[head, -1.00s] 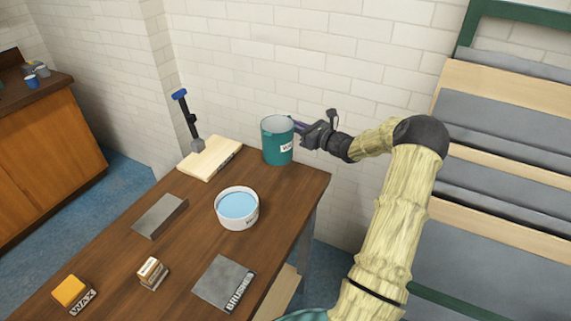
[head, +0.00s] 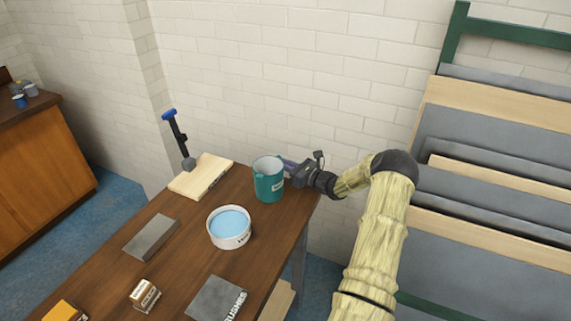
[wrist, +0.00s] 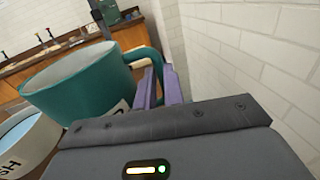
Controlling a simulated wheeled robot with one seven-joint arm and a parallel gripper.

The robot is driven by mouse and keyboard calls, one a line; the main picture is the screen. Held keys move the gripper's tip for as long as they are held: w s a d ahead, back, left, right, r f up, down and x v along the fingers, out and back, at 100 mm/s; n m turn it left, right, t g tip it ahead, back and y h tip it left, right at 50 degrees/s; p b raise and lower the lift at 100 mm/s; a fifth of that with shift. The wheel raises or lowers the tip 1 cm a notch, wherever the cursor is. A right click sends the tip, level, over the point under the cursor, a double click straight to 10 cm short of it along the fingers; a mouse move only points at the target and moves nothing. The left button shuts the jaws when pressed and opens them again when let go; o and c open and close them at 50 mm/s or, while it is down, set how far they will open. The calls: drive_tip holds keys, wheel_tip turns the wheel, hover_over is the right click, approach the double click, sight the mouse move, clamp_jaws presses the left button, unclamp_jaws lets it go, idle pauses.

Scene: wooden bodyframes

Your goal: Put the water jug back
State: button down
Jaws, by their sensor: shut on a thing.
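The water jug (head: 268,182) is a teal, open-topped vessel with a white label, at the far right end of the wooden table. It looks upright in the head view, at or just above the table top; I cannot tell if it touches. My gripper (head: 286,168) comes from the right and is shut on the jug's handle. In the wrist view the jug (wrist: 85,85) fills the left side, and the purple fingers (wrist: 160,85) are at its teal handle. The jug's inside shows pale, with no water visible.
A white bowl of blue water (head: 229,228) stands in front of the jug. A pale board (head: 202,176) with a blue-topped tool (head: 175,135) lies left. A grey block (head: 151,237), small box (head: 145,295) and brushes plate (head: 215,300) are nearer. A sheet rack (head: 490,150) stands right.

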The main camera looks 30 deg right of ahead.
drive_tip(key=c, duration=1.9)
unclamp_jaws()
drive_tip(key=shift+f, duration=0.1)
drive_tip(key=shift+c, duration=0.2)
drive_tip(key=o, duration=0.4)
drive_tip(key=shift+o, duration=0.2)
drive_tip(key=shift+s+r, duration=0.1)
drive_tip(key=shift+r, duration=0.1)
drive_tip(key=shift+s+d+f, duration=0.1)
drive_tip(key=shift+s+d, duration=0.05)
drive_tip(key=shift+s, duration=0.15)
drive_tip(key=b+v, duration=0.2)
drive_tip(key=v, duration=0.9)
drive_tip(key=shift+s, duration=0.15)
